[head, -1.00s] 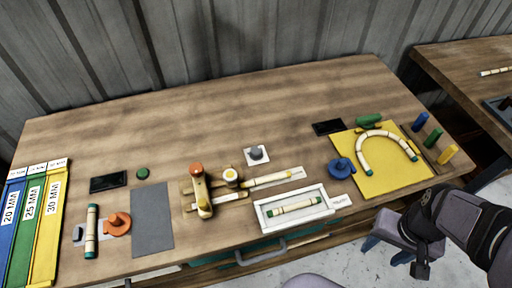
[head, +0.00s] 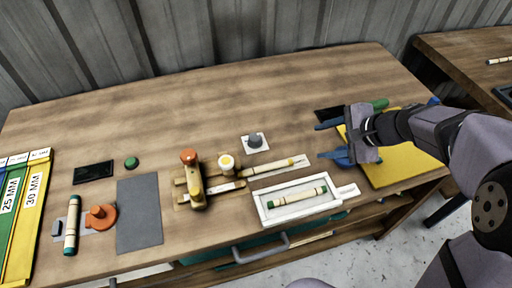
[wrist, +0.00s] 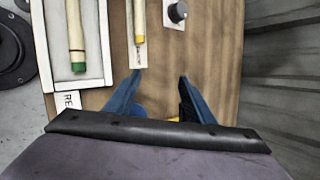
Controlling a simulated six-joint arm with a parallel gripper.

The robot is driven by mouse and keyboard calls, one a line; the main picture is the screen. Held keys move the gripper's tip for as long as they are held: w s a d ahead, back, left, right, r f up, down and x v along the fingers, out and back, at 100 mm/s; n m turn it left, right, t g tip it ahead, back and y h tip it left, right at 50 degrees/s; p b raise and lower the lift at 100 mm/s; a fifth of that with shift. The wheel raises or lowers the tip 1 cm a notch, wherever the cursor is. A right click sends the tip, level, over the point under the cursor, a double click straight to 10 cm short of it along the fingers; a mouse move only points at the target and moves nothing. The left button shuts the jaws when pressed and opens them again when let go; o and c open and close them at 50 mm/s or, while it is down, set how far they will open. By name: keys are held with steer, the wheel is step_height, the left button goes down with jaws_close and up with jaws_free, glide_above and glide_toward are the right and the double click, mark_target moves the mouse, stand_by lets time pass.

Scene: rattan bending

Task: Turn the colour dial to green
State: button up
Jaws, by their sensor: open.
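A grey knob on a small white plate (head: 255,141) stands on the bench, right of the wooden bending jig; it appears to be the colour dial. It also shows at the top of the wrist view (wrist: 177,13). No colour marking on it is readable. My gripper (head: 322,140) is above the bench to the right of the dial, apart from it. Its blue fingers are spread and empty, also in the wrist view (wrist: 160,78), where the dial lies beyond the fingertips. My arm hides much of the yellow mat (head: 395,175).
A white tray (head: 262,215) holding a rattan piece lies in front of the dial. The jig (head: 195,185) with its orange-topped post stands left. A green button (head: 131,163) and grey mat (head: 139,215) lie further left. The bench behind the dial is clear.

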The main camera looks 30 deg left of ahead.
mark_target(258, 138)
steer(key=a+f+m+y+b, duration=0.1)
steer(key=a, duration=0.1)
steer(key=a+f+m+y+b, duration=0.1)
steer(key=a, duration=0.2)
steer(key=a+f+m+g+y+b, duration=0.1)
steer(key=a, duration=0.1)
steer(key=shift+a+f+m, duration=0.25)
steer(key=shift+m, duration=0.15)
steer(key=a+m+y+b, duration=0.1)
steer(key=s+a+f+m+g, duration=0.1)
steer(key=a, duration=0.1)
steer(key=s+a+m+y+b, duration=0.1)
steer(key=shift+a+f+m+y+b, duration=0.2)
steer(key=shift+a+m+y+b, duration=0.1)
steer(key=shift+s+a+r+m+g+y, duration=0.15)
steer(key=shift+s+a+m+g+y, duration=0.05)
steer(key=shift+a+m+g+y, duration=0.1)
steer(key=shift+p+x, duration=0.4)
steer(key=shift+x, duration=3.2)
steer(key=c, duration=1.1)
